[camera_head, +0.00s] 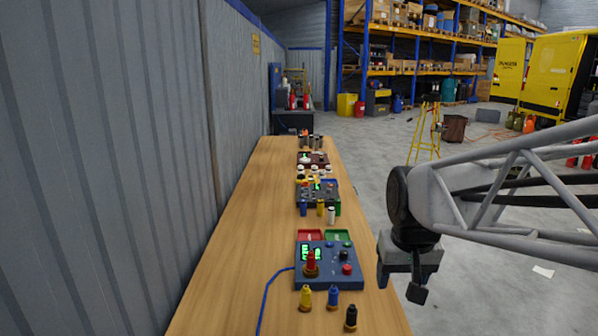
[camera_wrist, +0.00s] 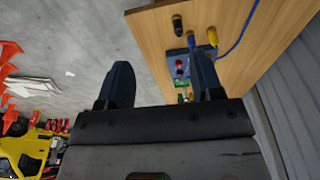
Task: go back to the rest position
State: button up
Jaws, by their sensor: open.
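My gripper (camera_head: 402,285) hangs at the right edge of the long wooden table, its fingers pointing down. In the wrist view my gripper (camera_wrist: 160,88) shows two dark fingers spread wide with nothing between them. The blue control box (camera_head: 328,264) stands on the table to the left of my gripper, apart from it. A yellow piece (camera_head: 305,298), a blue piece (camera_head: 333,297) and a black piece (camera_head: 351,318) stand in front of the box.
The wooden table (camera_head: 240,250) runs along a corrugated wall (camera_head: 100,160). More boxes and small bottles (camera_head: 318,190) stand farther along it. The grey floor (camera_head: 375,170) right of the table is mostly clear.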

jog(key=s+f, duration=0.3)
jog(key=s, duration=1)
jog(key=shift+s, duration=0.2)
